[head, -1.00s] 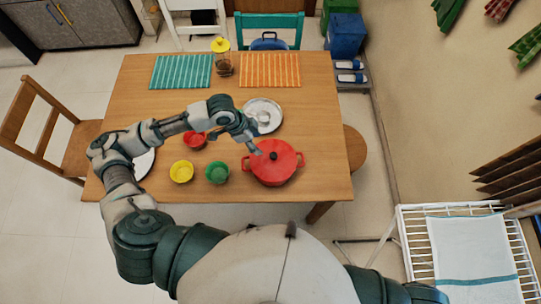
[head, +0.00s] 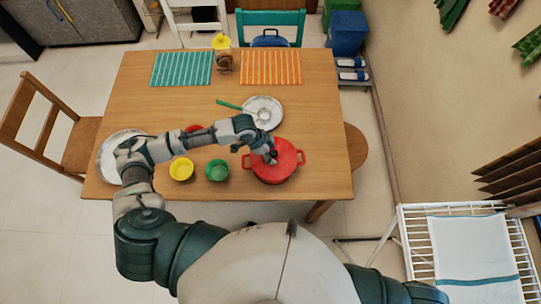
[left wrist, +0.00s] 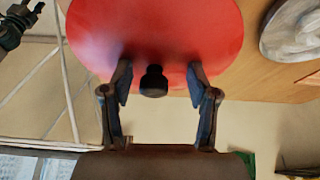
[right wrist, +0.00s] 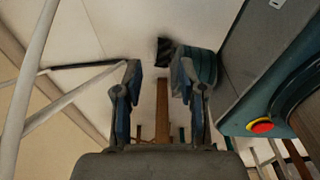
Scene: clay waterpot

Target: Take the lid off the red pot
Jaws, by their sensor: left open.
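The red pot (head: 273,181) with two side handles stands at the front right of the wooden table. Its red lid (head: 288,158) is on it. My left gripper (head: 269,156) is over the lid, partly hiding its dark knob. In the left wrist view the black knob (left wrist: 153,82) stands between the two spread fingers (left wrist: 158,80), with gaps on both sides. The red lid (left wrist: 155,35) fills the top of that view. My right gripper (right wrist: 160,78) is open and empty in the right wrist view, away from the table; the head view does not show it.
Yellow (head: 181,169) and green (head: 217,170) bowls stand left of the pot. A red bowl (head: 193,129) is partly behind my left arm. A metal plate (head: 262,108) lies behind the pot, with a green-handled utensil (head: 228,104). A drying rack (head: 470,255) stands at right.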

